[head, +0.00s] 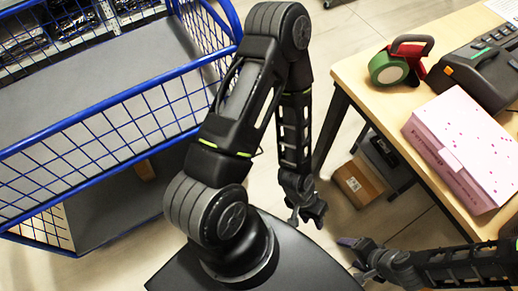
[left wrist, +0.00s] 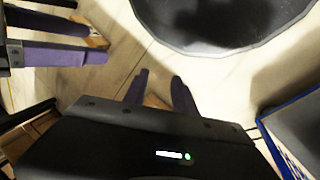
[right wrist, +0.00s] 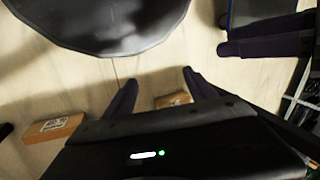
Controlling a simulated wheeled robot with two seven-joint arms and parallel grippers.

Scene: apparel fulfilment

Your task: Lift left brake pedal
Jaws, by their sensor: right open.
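No brake pedal can be made out in any view. A blue wire cart (head: 117,106) with grey shelves stands at the left of the head view. Its wheels and any pedals are out of sight. My left gripper (head: 307,220) hangs low over the floor, to the right of the cart and apart from it. Its purple fingers show apart and empty in the left wrist view (left wrist: 159,80). My right gripper (head: 352,246) is low at the bottom right, near the left one. Its fingers show wide apart and empty in the right wrist view (right wrist: 158,80).
A wooden table (head: 392,122) at the right holds a green tape roll (head: 388,69), a pink box (head: 465,145) and a black machine (head: 480,72). A brown carton (head: 358,184) sits below it. Bare floor (head: 330,120) lies between cart and table. My two grippers are close together.

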